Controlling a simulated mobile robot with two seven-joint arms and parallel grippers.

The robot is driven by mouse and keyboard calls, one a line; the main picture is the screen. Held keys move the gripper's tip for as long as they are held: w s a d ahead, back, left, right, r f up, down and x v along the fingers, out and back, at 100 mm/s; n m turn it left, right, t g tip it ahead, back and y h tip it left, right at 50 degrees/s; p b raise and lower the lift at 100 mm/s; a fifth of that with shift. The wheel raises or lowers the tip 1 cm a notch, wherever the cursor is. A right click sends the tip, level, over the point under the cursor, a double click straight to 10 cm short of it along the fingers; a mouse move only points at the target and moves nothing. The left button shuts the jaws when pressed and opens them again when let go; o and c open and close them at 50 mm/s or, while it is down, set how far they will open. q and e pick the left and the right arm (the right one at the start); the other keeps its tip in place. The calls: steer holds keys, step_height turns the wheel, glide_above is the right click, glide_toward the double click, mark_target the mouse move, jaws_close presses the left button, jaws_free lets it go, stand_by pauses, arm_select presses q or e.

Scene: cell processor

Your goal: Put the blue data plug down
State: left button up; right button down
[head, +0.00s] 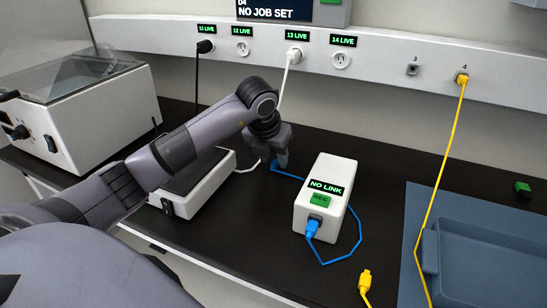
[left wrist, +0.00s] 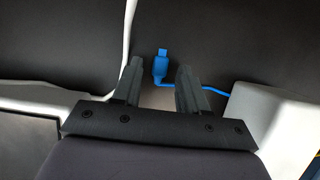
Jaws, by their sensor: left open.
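The blue data plug (left wrist: 161,64) lies on the dark bench top, between and just beyond the fingertips of my left gripper (left wrist: 158,76) in the left wrist view. The left gripper is open, with a gap on both sides of the plug. In the head view my left gripper (head: 281,160) is low over the bench behind the white box, and a bit of blue shows at its tips. A blue cable (head: 352,232) runs from there around the white NO LINK box (head: 341,181) to another blue plug (head: 312,229) in its front. My right gripper is not in view.
A white device (head: 192,183) with a dark top stands left of the gripper. A white cable (left wrist: 128,30) passes close to the left finger. A yellow plug (head: 365,279) lies in front, and a blue-grey tray (head: 485,255) is at right. Wall sockets (head: 341,60) line the back.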

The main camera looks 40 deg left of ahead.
arm_select(q)
steer(key=v, duration=1.1)
steer(key=shift+s+r, duration=0.1)
steer(key=shift+s, duration=0.05)
